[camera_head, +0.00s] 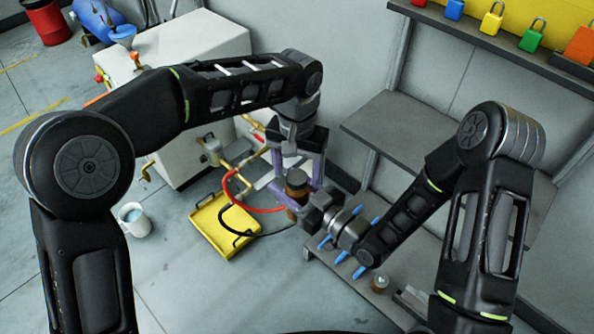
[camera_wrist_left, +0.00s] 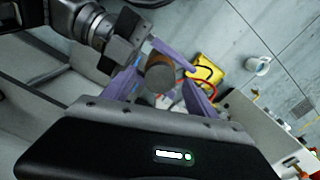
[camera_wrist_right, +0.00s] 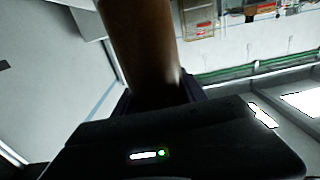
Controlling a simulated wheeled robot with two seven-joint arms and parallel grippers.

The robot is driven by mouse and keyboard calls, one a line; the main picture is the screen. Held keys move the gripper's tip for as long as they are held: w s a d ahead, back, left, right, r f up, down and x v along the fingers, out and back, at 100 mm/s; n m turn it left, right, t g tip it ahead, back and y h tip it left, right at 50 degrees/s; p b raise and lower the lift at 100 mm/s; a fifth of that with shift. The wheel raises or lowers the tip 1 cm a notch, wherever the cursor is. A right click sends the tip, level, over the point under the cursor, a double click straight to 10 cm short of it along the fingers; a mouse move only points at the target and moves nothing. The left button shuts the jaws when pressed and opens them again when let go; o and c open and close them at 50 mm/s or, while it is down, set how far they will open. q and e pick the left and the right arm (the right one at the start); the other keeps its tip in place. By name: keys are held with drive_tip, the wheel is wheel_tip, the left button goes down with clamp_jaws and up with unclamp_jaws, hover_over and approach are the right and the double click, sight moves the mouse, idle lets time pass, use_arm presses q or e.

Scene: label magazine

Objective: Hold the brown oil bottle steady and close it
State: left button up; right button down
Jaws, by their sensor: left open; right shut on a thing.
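The brown oil bottle (camera_head: 296,190) is held upright above the floor near the shelf edge, with a dark round cap on its top (camera_wrist_left: 160,78). How tightly the cap sits cannot be told. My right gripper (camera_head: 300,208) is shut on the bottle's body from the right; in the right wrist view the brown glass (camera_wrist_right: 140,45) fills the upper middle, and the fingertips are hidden. My left gripper (camera_head: 297,180) points down over the bottle. Its purple fingers are open, one on each side of the cap, with gaps visible in the left wrist view.
A yellow tray (camera_head: 207,218) and a white bucket (camera_head: 134,219) stand on the floor. A white machine (camera_head: 185,60) with brass pipes and a red hose stands behind my left arm.

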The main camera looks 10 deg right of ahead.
use_arm(q)
wheel_tip(320, 180, up, 7)
drive_tip(key=shift+f, duration=0.1)
idle(0.6)
